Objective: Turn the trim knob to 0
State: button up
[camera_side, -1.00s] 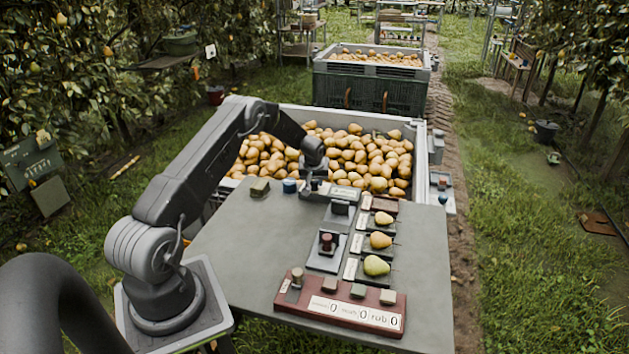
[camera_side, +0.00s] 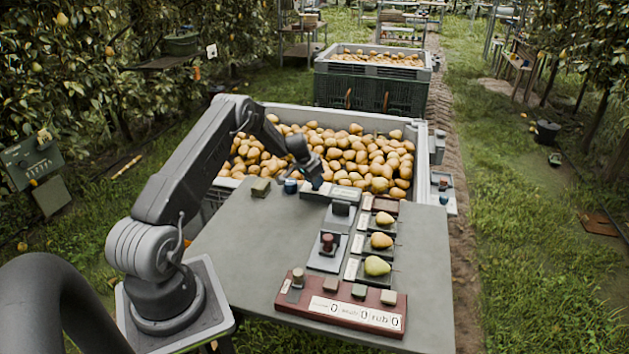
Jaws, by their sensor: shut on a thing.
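My gripper (camera_side: 317,182) is at the back edge of the grey table (camera_side: 250,235), tilted, with its tips down on a small labelled panel (camera_side: 345,194). It is shut on what appears to be the trim knob, which the gripper mostly hides. I cannot read the knob's setting or the panel's label from here.
A big bin of pears (camera_side: 421,165) stands right behind the table. A dark block (camera_side: 341,207), a red-brown knob (camera_side: 327,239) and three pears on trays are to the right. A red counter box (camera_side: 340,311) showing zeros lies in front. The table's left middle is clear.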

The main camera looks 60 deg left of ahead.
jog(key=shift+a+m+h, duration=0.1)
jog(key=shift+m+h, duration=0.2)
jog(key=shift+m, duration=0.5)
jog(key=o, duration=0.9)
jog(key=v, duration=1.4)
jog(key=shift+w, duration=0.15)
